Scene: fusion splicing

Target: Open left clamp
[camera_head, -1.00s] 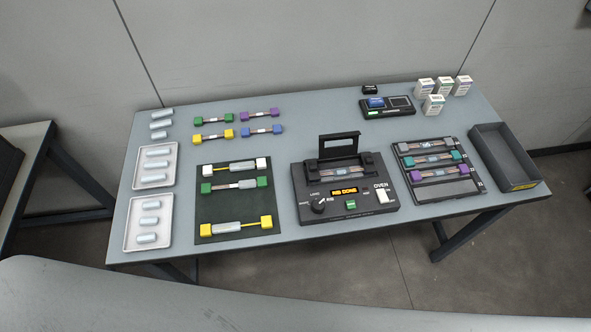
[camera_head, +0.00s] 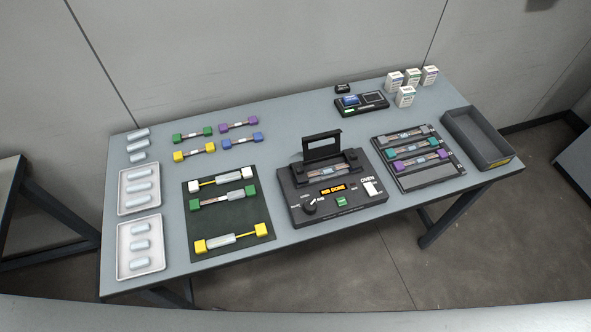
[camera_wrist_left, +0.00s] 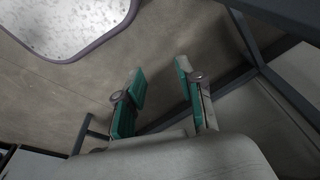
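The black splicing oven (camera_head: 335,203) stands mid-table with its lid (camera_head: 321,146) raised and an amber display reading what looks like "RIB DONE". Dark clamp blocks sit left (camera_head: 297,168) and right (camera_head: 351,154) of its central slot, and a fibre piece (camera_head: 326,171) lies between them. From here I cannot tell whether the left clamp is open or shut. My left gripper (camera_wrist_left: 160,95) shows only in the left wrist view, its two green-padded fingers apart with nothing between them. It points at floor and table legs, away from the oven. My right gripper is in no view.
Left of the oven, a dark mat (camera_head: 215,222) holds several fibre pieces. White trays (camera_head: 139,247) with sleeves stand at the far left. A rack (camera_head: 427,178) and an empty dark bin (camera_head: 474,140) are at the right. A small device (camera_head: 361,104) and white boxes (camera_head: 405,96) stand behind.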

